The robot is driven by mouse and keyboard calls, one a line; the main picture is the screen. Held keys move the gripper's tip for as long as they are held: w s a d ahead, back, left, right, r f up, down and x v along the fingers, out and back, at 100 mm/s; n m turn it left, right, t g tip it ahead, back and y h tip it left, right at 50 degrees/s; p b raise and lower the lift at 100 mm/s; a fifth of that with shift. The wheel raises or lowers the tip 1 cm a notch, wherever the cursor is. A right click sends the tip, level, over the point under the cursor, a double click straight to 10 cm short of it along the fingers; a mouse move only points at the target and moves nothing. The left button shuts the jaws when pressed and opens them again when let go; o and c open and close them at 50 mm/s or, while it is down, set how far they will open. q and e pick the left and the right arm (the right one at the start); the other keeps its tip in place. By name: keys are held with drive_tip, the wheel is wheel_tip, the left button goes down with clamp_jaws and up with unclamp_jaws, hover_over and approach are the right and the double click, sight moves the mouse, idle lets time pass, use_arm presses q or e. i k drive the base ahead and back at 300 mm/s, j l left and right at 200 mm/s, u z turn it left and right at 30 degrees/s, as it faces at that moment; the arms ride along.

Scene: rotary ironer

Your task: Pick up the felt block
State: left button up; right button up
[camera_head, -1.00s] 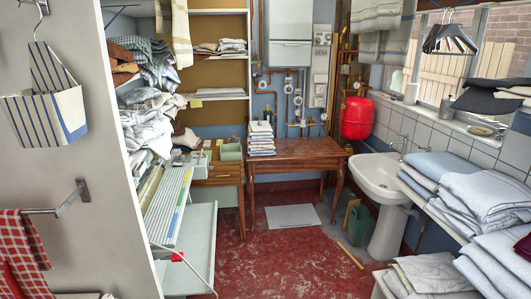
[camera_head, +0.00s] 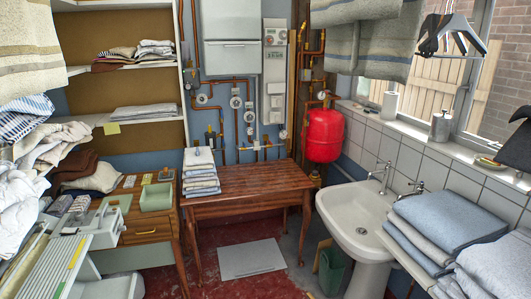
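I cannot single out the felt block with certainty. Small block-like items lie on the wooden drawer cabinet (camera_head: 150,234) at left: a yellowish one (camera_head: 129,181), another pale one (camera_head: 147,179) and a dark one (camera_head: 166,173). They are too small to tell apart. A pale green open tub (camera_head: 156,197) stands in front of them. Neither of my grippers is in view.
The rotary ironer (camera_head: 45,262) stands at front left, below heaped laundry (camera_head: 20,190). A wooden table (camera_head: 245,183) bears a folded stack (camera_head: 200,172). A sink (camera_head: 352,215) stands at right. Red floor is open in the middle, with a grey mat (camera_head: 251,258).

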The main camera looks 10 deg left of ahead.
sight(166, 174)
drive_tip(key=i+l+u, duration=0.15)
drive_tip(key=i+u, duration=0.3)
drive_tip(key=i, duration=0.15)
drive_tip(key=i+l+u, duration=0.4)
drive_tip(key=i, duration=0.2)
drive_tip(key=i+l+u, duration=0.45)
drive_tip(key=i, duration=0.05)
